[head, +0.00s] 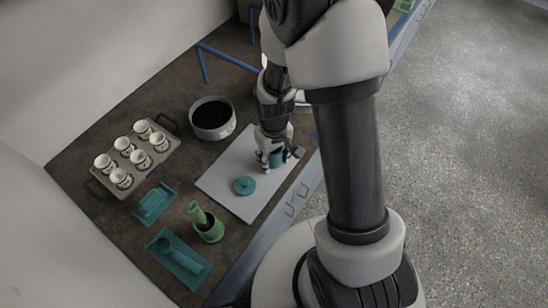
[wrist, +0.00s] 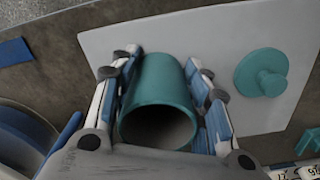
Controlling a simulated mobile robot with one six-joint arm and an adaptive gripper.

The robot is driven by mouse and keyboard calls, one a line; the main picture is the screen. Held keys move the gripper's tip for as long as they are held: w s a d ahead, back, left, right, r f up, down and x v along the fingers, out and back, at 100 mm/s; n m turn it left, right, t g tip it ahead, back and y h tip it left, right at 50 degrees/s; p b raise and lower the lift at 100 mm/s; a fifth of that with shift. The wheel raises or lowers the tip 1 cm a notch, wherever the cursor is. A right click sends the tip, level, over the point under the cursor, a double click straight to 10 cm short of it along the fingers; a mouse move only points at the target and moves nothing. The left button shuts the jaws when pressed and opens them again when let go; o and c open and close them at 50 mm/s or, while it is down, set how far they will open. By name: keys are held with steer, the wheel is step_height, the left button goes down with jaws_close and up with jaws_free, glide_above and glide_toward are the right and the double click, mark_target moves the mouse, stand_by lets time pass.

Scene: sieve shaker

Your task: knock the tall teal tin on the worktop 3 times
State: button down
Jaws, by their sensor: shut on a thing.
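The tall teal tin (wrist: 160,88) stands between my gripper's fingers in the wrist view, with its dark open mouth facing the camera. My gripper (wrist: 158,82) is shut on the tin, one finger along each side. In the head view my gripper (head: 272,158) is over the white board, and only part of the tin (head: 278,159) shows beside the fingers. A teal lid with a knob (head: 245,185) lies on the board, apart from the tin; it also shows in the wrist view (wrist: 262,73). I cannot tell whether the tin's base touches the board.
The white board (head: 225,179) lies on the brown worktop (head: 175,205). A bowl of dark material (head: 213,119) stands behind it. A tray (head: 152,172) of several cups is at left. Teal trays (head: 155,203) (head: 180,262) and a green mortar (head: 208,230) are in front.

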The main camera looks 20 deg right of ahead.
steer(key=shift+s+f, duration=0.4)
steer(key=shift+f, duration=0.05)
steer(key=r+p, duration=0.1)
steer(key=r, duration=0.1)
steer(key=r+p, duration=0.1)
steer(key=p, duration=0.1)
steer(key=shift+w+r+p, duration=0.3)
steer(key=shift+w+r, duration=0.1)
steer(key=shift+r, duration=0.2)
steer(key=shift+f, duration=0.15)
